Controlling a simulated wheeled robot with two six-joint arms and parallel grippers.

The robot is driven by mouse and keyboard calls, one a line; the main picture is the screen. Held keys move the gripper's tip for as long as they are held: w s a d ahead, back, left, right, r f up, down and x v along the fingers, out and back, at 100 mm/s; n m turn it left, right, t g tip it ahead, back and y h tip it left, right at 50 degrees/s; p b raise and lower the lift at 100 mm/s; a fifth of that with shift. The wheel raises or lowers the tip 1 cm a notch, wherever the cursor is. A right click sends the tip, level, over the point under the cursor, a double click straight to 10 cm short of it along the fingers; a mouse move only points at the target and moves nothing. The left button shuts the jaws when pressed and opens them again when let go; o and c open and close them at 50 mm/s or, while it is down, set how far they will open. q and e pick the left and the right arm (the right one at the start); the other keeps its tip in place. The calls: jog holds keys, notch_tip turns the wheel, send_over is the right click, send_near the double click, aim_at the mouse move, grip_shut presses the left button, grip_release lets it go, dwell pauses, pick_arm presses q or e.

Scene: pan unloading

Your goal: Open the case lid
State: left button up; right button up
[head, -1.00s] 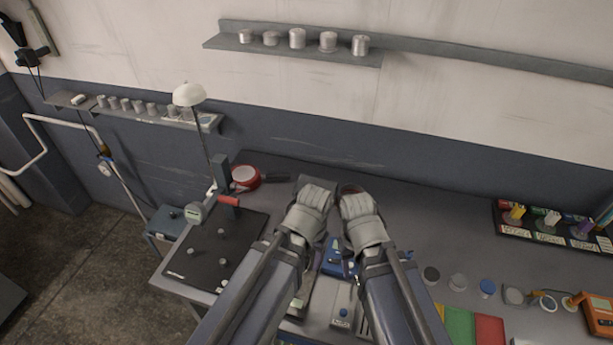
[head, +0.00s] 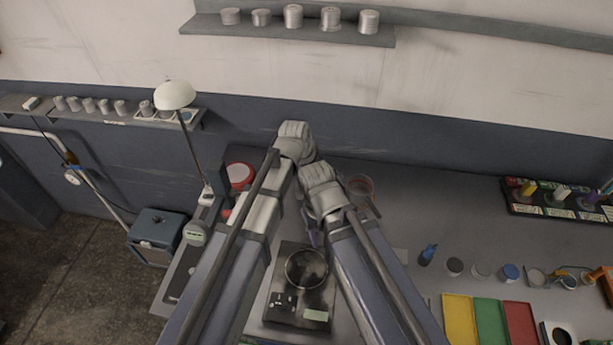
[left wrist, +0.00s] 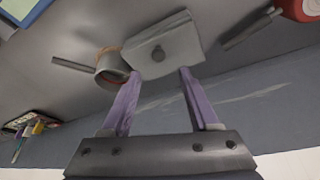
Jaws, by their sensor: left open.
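A grey block with a dark round knob (left wrist: 163,70) lies just beyond the fingertips of my left gripper (left wrist: 158,76) in the left wrist view. It may be the case, but I cannot tell. The purple fingers are apart with nothing clearly between them. In the head view my left gripper (head: 294,142) is over the back of the bench, near the wall, and its fingers are hidden. No open lid can be identified.
A round pan with a handle (head: 371,206) lies right of the grippers, and a red pan (head: 240,170) is at left. A dark device with a round plate (head: 290,312) stands between my arms. Coloured trays (head: 490,322) and a marker rack (head: 520,210) are at right.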

pick_arm(q)
jog(key=shift+d, duration=0.15)
pick_arm(e)
jog(key=shift+s+d, duration=0.1)
jog(key=shift+d, duration=0.05)
pick_arm(q)
jog(key=b+x, duration=0.7)
jog(key=shift+w+d+f, duration=0.1)
jog(key=shift+f, duration=0.2)
pick_arm(e)
notch_tip(320, 180, down, 7)
jog(key=shift+f, duration=0.15)
pick_arm(q)
grip_shut()
dwell(0.7)
